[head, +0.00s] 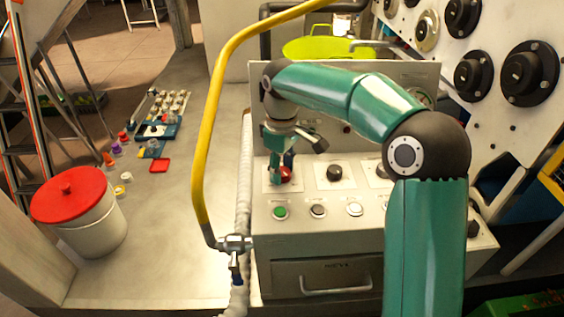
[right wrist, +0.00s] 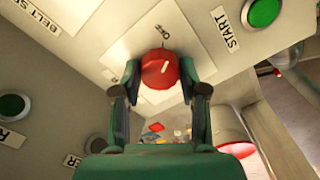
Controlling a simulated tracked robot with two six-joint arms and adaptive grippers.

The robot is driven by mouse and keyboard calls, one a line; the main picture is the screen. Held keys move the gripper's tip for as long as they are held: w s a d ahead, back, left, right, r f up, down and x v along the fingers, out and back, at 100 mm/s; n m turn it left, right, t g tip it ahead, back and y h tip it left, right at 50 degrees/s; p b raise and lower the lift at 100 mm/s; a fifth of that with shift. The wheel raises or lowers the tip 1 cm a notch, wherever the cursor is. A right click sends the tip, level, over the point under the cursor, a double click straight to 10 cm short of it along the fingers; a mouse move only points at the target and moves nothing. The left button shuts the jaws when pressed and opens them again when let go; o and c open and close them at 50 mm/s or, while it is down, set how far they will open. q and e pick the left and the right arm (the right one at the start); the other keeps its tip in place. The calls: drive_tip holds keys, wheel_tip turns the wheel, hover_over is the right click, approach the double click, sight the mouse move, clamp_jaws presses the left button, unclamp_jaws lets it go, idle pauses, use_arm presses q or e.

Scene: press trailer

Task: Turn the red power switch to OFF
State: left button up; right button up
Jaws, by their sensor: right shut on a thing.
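The red power switch (head: 286,173) is a round red knob on a pale square plate at the left of the control panel's upper face. It shows large in the right wrist view (right wrist: 158,72), with a short white mark, nearly upright there, on its front. An OFF label (right wrist: 162,32) is printed on the plate just above it in that view. My right gripper (head: 282,170) reaches down to the switch. In the right wrist view its fingers (right wrist: 160,82) are shut on the knob from both sides. My left gripper is not in view.
A black knob (head: 334,172) sits right of the switch. A green button (head: 280,212) and several pale buttons line the panel below. A yellow rail (head: 205,130) rises at the panel's left. A white bucket (head: 92,229) with a red lid (head: 70,194) stands farther left.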

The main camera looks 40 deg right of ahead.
drive_tip(key=shift+n+p, duration=0.5)
drive_tip(key=shift+n, duration=0.8)
drive_tip(key=o, duration=1.1)
drive_tip(key=shift+o, duration=0.2)
drive_tip(key=shift+r, duration=0.1)
wheel_tip(320, 180, up, 12)
